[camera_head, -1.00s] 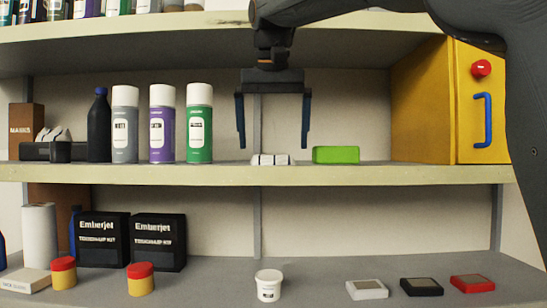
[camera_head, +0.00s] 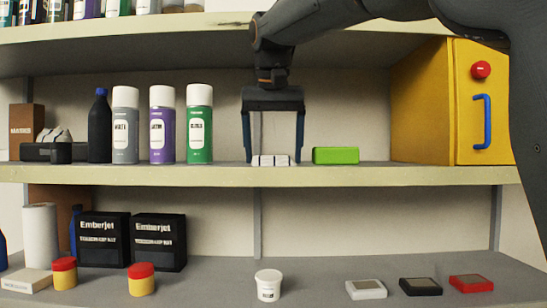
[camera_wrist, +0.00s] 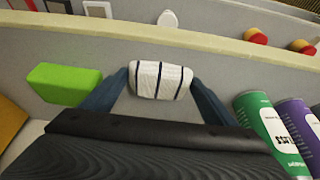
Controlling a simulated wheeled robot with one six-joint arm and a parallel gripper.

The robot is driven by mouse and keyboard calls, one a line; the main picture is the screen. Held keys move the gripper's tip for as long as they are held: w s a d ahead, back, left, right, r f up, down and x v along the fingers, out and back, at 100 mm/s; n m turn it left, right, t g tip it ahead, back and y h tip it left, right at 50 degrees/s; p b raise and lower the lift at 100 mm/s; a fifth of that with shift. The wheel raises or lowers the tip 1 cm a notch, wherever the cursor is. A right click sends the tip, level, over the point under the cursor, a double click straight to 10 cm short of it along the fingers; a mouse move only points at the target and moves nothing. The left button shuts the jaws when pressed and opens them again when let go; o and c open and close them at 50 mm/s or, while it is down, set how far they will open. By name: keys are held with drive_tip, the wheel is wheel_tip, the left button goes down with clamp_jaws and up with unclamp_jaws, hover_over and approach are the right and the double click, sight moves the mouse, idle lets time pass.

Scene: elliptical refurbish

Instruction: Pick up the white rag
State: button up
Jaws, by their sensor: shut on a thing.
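The white rag (camera_head: 271,160) lies on the middle shelf (camera_head: 230,175), near its front edge. It is a small folded bundle with dark stripes, which show clearly in the wrist view (camera_wrist: 160,81). My gripper (camera_head: 273,158) points down over it, one blue finger on each side. In the wrist view the fingertips (camera_wrist: 160,78) flank the rag's two ends, and the gripper is shut on it. The rag still appears to be at shelf level.
A green block (camera_head: 336,155) lies just right of the gripper. A green spray can (camera_head: 199,124) and a purple one (camera_head: 162,124) stand to the left. A yellow cabinet (camera_head: 420,105) stands at the right.

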drive_tip(key=shift+r, duration=0.15)
drive_tip(key=shift+r+b, duration=0.3)
drive_tip(key=shift+r, duration=0.25)
drive_tip(key=s+b, duration=0.6)
drive_tip(key=s, duration=1.2)
drive_tip(key=shift+a, duration=0.35)
drive_tip(key=o, duration=0.5)
drive_tip(key=shift+c, duration=0.2)
drive_tip(key=c, duration=0.4)
drive_tip(key=shift+o, duration=0.2)
